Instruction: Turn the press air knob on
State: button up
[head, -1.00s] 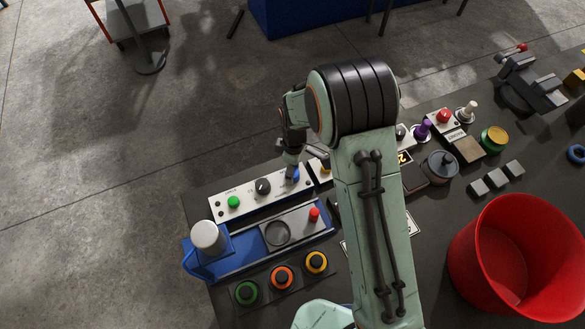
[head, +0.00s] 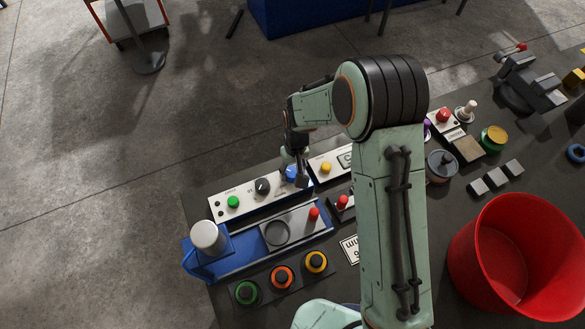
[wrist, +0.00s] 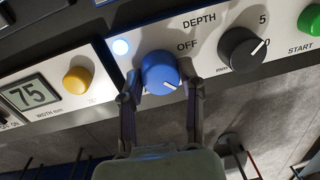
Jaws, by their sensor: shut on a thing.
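The blue knob (wrist: 160,70) sits on the white control panel (wrist: 205,57), with the label OFF to its upper right. A white pointer line on the knob points to the lower right. A small round light (wrist: 121,47) on its upper left glows bluish white. My gripper (wrist: 162,88) has one finger on each side of the knob and is shut on it. In the head view, my gripper (head: 295,178) reaches down over the blue knob (head: 291,172), which it partly covers.
A black depth dial (wrist: 241,50) and a green start button (wrist: 310,20) are to the right in the wrist view. A yellow button (wrist: 77,80) and width display are to the left. A red bin (head: 480,250) stands at the right of the bench.

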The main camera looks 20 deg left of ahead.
aim_at(296, 171)
jog(key=shift+m, duration=0.6)
jog(key=o, duration=1.2)
jog(key=shift+c, duration=0.2)
notch_tip(296, 171, up, 12)
jog(key=shift+w+d, duration=0.2)
jog(key=shift+d, duration=0.1)
